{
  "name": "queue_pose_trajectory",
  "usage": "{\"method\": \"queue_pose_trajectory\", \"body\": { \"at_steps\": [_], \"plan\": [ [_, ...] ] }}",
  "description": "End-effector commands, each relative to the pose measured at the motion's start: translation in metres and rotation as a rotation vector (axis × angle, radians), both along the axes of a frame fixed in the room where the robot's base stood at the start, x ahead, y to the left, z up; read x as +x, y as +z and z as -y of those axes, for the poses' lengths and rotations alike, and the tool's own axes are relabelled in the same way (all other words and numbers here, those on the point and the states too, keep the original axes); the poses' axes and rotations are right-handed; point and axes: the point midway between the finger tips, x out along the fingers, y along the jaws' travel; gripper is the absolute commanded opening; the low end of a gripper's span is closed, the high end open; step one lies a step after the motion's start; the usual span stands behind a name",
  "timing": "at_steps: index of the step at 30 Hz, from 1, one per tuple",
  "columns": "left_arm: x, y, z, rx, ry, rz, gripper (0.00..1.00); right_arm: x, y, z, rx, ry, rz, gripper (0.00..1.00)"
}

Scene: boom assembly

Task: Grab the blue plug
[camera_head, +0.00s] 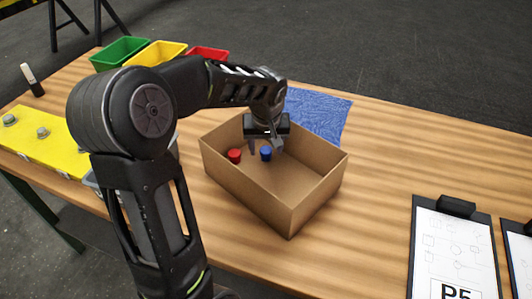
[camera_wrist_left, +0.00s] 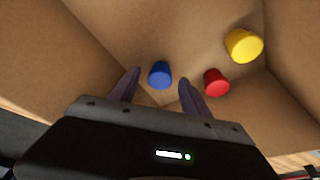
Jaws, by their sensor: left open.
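The blue plug (camera_head: 266,154) stands on the floor of the cardboard box (camera_head: 318,197), and it also shows in the left wrist view (camera_wrist_left: 160,75). My left gripper (camera_head: 266,148) is over the box, pointing down, with its fingers apart. In the left wrist view its fingertips (camera_wrist_left: 158,76) appear on either side of the blue plug. I cannot tell whether they touch it. The red plug (camera_wrist_left: 216,82) is right of the blue one in the wrist view, close to the right finger. My right gripper does not show.
A yellow plug (camera_wrist_left: 244,45) lies in the box too. A blue cloth (camera_head: 318,113) is behind the box. Green (camera_head: 120,52), yellow (camera_head: 155,53) and red (camera_head: 208,53) bins stand at the back left. A clipboard (camera_head: 452,250) lies at the right.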

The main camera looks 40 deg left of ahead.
Motion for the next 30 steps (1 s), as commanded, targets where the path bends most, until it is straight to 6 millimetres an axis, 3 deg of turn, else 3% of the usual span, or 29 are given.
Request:
{"method": "queue_pose_trajectory", "body": {
  "at_steps": [11,30],
  "plan": [
    [0.0001,0.0003,0.0002,0.000,0.000,0.000,0.53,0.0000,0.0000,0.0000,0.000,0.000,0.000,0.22],
    [0.0001,0.0003,0.0002,0.000,0.000,0.000,0.01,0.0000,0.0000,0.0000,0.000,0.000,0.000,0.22]
  ]
}}
